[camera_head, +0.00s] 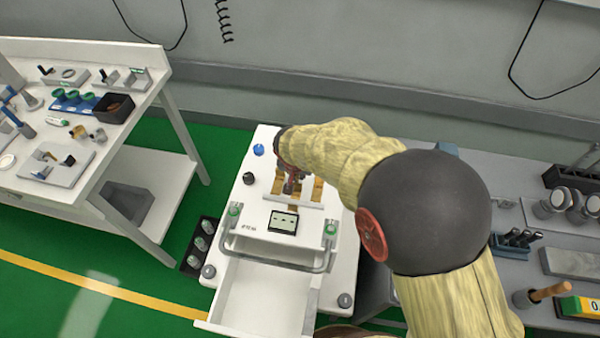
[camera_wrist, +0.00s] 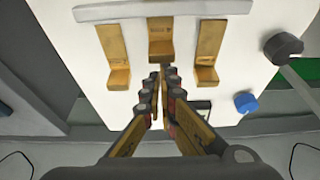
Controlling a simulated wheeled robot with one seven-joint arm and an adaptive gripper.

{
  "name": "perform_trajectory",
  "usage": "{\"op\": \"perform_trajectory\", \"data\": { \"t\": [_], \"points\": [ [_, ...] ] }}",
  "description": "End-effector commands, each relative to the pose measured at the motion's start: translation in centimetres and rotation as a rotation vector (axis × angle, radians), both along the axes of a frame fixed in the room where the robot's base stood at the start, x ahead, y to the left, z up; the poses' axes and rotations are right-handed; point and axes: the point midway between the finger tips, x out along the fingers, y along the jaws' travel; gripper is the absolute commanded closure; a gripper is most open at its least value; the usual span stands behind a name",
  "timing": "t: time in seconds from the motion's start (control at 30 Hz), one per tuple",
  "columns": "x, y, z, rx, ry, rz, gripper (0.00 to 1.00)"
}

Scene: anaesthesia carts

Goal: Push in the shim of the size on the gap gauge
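Three brass shims stand in a row on the white cart top in the wrist view: left (camera_wrist: 114,52), middle (camera_wrist: 160,36) and right (camera_wrist: 207,48). A white bar (camera_wrist: 150,10) runs across them. In the head view, brass pieces (camera_head: 318,188) show beside my gripper (camera_head: 292,186). A dark-framed panel with a pale face (camera_head: 284,222), perhaps the gap gauge, lies in front; its marks are too small to read. In the wrist view my gripper (camera_wrist: 160,72) has its fingertips together, at the near end of the middle shim. Contact cannot be told.
A blue knob (camera_head: 258,150) and a black knob (camera_head: 249,178) are on the cart's left side. An open, empty-looking drawer (camera_head: 262,298) and a handle rail (camera_head: 278,266) are at the front. A left bench (camera_head: 85,150) and a right grey worktop (camera_head: 520,245) carry tools.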

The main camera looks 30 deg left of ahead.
Motion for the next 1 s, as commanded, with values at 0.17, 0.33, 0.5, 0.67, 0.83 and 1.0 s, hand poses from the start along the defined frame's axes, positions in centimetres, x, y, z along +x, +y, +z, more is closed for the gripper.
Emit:
{"op": "perform_trajectory", "data": {
  "t": [0.17, 0.33, 0.5, 0.67, 0.83, 1.0],
  "points": [
    [-0.5, -0.3, -0.1, -0.008, 0.008, -0.001, 1.00],
    [-1.1, -0.4, 1.9, -0.006, 0.007, -0.001, 1.00],
    [-2.0, -0.6, 5.4, -0.002, 0.002, 0.001, 1.00],
    [-2.9, -0.9, 8.3, -0.001, 0.002, 0.000, 1.00],
    [-3.4, -1.1, 10.4, 0.000, 0.001, 0.000, 1.00],
    [-3.7, -1.2, 11.1, -0.002, 0.003, 0.000, 1.00]
  ]
}}
